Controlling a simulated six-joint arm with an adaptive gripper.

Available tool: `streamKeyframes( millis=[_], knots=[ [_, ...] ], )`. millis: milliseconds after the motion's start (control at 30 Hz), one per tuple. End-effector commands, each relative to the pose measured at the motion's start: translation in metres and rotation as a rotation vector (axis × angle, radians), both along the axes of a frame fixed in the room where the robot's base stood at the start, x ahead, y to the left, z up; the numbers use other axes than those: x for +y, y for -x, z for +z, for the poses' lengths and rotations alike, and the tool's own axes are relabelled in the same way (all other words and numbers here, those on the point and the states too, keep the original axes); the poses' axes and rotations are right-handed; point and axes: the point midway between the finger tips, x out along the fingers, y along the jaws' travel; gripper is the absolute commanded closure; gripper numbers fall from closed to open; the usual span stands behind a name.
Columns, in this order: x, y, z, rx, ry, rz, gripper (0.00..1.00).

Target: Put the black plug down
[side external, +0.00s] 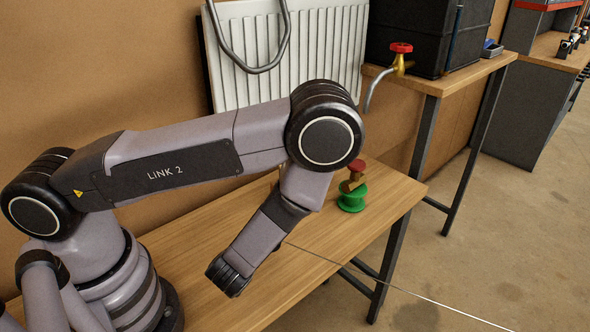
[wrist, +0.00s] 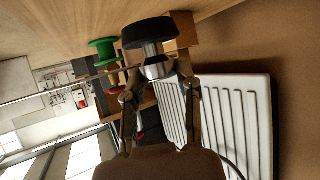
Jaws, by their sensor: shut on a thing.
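The black plug (wrist: 149,32) has a wide black disc head and a shiny metal neck, and shows in the wrist view. My gripper (wrist: 158,73) is shut on it, with a finger on each side of the metal neck. The black head points away from my gripper, toward the wooden bench top (wrist: 60,22). I cannot tell whether it touches the bench. In the side view my arm hides the gripper and the plug; the bench top (side external: 300,270) shows around the arm.
A green spool (side external: 352,197) stands near the bench's right end, with a red-topped brass-coloured piece (side external: 355,175) at it. A white radiator (side external: 330,45) is at the wall behind. A red-handled tap (side external: 401,48) is at a second bench. A thin rod or cable (side external: 400,285) crosses the front.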

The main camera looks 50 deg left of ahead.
Motion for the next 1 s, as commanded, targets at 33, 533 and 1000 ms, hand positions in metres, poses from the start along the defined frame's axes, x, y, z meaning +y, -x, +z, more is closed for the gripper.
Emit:
streamKeyframes(
  millis=[33,533,1000],
  knots=[
    [0.002,0.005,0.0,0.002,-0.001,0.018,1.0],
    [0.005,0.009,-0.047,0.001,0.0,0.038,1.0],
    [0.005,0.009,-0.049,0.001,0.001,0.037,0.46]
  ],
)
